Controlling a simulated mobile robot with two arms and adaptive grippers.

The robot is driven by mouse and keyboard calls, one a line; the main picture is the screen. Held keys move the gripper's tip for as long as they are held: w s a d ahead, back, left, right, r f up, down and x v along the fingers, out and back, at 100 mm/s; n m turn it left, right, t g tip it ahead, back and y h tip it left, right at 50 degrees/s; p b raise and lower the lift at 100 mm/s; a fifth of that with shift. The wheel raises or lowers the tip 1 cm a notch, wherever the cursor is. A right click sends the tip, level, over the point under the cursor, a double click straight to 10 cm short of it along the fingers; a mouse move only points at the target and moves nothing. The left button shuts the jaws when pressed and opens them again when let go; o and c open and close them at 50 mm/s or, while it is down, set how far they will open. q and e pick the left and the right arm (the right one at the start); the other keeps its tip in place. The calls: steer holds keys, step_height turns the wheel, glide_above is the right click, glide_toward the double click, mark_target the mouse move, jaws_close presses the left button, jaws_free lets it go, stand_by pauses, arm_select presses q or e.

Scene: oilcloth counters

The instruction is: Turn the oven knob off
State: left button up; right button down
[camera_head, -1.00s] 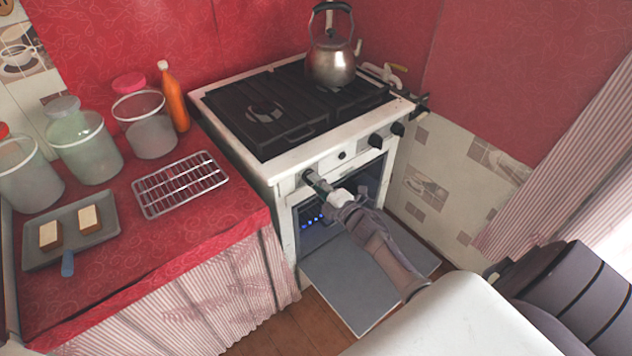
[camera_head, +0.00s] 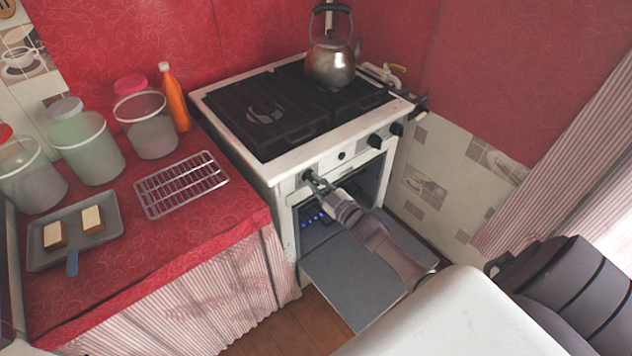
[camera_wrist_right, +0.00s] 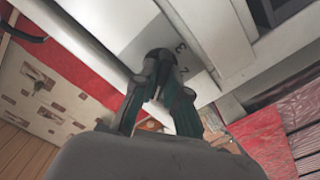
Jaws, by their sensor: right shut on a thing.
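The white stove (camera_head: 285,172) stands in the corner, with its oven door (camera_head: 345,285) folded down open and blue flames (camera_head: 313,217) showing inside. The oven knob (camera_head: 308,175) is the dark leftmost one on the front panel. My right gripper (camera_head: 316,182) is at this knob, its fingers shut on it. In the right wrist view the fingers (camera_wrist_right: 160,92) close around the dark knob (camera_wrist_right: 160,54), beside printed numbers on the panel. The fingers hide part of the knob. My left gripper is not in view.
More knobs (camera_head: 375,140) sit to the right on the panel. A kettle (camera_head: 331,62) stands on the stove top. The red counter (camera_head: 190,232) at left holds a wire rack (camera_head: 181,184), a tray (camera_head: 108,199) with two bread pieces, jars and an orange bottle (camera_head: 174,100).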

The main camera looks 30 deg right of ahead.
steer(key=m, duration=0.6)
steer(key=shift+f, duration=0.1)
steer(key=shift+m, duration=0.3)
stand_by(0.3)
steer(key=c, duration=1.2)
jaws_free()
steer(key=s+d, duration=0.1)
steer(key=s, duration=1.1)
